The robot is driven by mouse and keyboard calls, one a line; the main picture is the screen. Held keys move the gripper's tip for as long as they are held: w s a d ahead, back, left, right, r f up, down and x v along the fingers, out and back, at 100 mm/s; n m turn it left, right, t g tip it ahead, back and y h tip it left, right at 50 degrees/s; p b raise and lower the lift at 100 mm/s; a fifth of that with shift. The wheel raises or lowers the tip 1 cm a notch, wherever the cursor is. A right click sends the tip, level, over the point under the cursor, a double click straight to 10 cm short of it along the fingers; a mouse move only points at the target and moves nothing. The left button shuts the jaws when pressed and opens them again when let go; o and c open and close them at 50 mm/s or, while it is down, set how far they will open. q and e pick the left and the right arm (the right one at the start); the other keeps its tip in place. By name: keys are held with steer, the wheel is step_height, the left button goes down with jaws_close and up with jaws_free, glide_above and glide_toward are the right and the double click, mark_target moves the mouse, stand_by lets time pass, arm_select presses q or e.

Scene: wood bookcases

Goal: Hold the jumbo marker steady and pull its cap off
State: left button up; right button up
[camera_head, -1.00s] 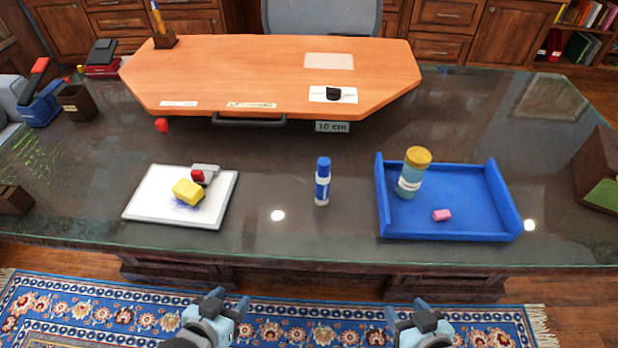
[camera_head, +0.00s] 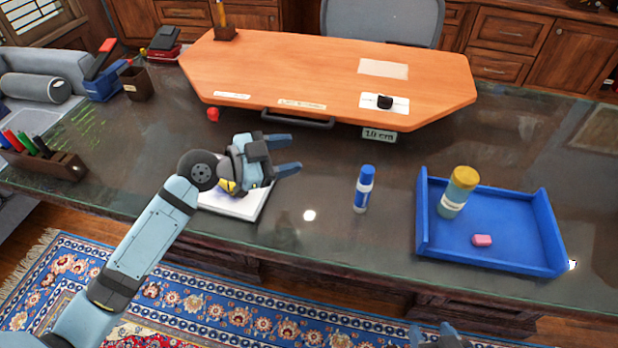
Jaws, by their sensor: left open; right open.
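The jumbo marker (camera_head: 361,198) stands upright on the dark glass desk top, white with a blue cap (camera_head: 367,175) at its upper end. My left gripper (camera_head: 291,155) is open and empty, over the desk to the left of the marker. Its fingers point right, toward the marker, and stay clear of it. My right gripper (camera_head: 434,328) is open at the bottom edge, below and in front of the desk, mostly cut off by the frame.
A blue tray (camera_head: 548,231) with a yellow-lidded jar (camera_head: 459,191) and a pink eraser (camera_head: 482,240) lies right of the marker. A whiteboard (camera_head: 238,206) is partly hidden under my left gripper. An orange raised board (camera_head: 330,75) stands behind. The glass around the marker is clear.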

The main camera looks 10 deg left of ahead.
mark_target(362, 174)
arm_select(q)
steer(key=w+d+f+g+h, duration=0.1)
steer(key=d, duration=0.4)
steer(key=w+d+f+n+g+h, duration=0.1)
steer(key=d, duration=0.4)
steer(key=d+f+g+h, duration=0.1)
steer(key=d+f, duration=0.1)
steer(key=d, duration=0.4)
steer(key=shift+w+d+n+h, duration=0.1)
steer(key=shift+w+n+h, duration=0.2)
steer(key=shift+w+h, duration=0.1)
steer(key=shift+r, duration=0.1)
steer(key=c, duration=0.9)
steer(key=o, duration=1)
